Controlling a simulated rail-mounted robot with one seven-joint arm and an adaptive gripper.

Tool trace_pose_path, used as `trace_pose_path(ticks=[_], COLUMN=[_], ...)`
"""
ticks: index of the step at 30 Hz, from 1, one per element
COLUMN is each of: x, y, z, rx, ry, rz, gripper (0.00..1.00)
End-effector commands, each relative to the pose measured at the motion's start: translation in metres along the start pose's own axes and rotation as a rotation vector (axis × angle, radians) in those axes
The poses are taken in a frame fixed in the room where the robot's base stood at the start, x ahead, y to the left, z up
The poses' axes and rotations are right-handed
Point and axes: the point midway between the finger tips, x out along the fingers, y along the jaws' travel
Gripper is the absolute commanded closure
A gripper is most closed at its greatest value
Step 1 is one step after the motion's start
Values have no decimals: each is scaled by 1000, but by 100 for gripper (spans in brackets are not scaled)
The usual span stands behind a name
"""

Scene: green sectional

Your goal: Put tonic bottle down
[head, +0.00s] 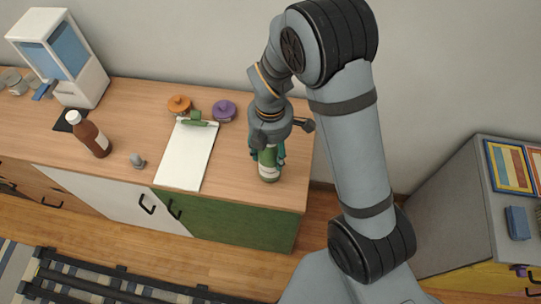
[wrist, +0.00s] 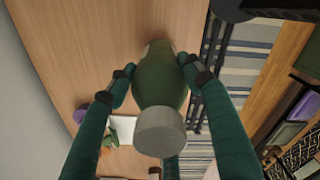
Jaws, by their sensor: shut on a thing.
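The tonic bottle is a green bottle (head: 268,167) with a pale band, near the right end of the wooden sideboard top (head: 240,188). My gripper (head: 268,150) is above it, pointing down, with its fingers shut around its upper part. In the wrist view the green bottle (wrist: 160,80) with a grey cap stands between the two teal fingers (wrist: 158,78), which touch its sides. The bottle looks upright. I cannot tell whether its base touches the top.
A clipboard (head: 186,155), an orange jar (head: 179,105) and a purple jar (head: 224,111) lie left of my gripper. Further left are a small grey object (head: 137,161), a brown bottle (head: 88,135) and a white dispenser (head: 60,55). The sideboard's right edge is close to the bottle.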

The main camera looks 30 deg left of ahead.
Motion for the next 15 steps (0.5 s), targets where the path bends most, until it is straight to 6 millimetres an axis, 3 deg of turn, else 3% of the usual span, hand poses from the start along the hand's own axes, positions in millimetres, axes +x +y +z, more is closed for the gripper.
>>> trace_pose_path(ticks=[6,15], x=[26,30], y=[-1,-1], z=[-1,0], rx=[0,0], ry=[0,0], rz=[-3,-1], gripper=[97,97])
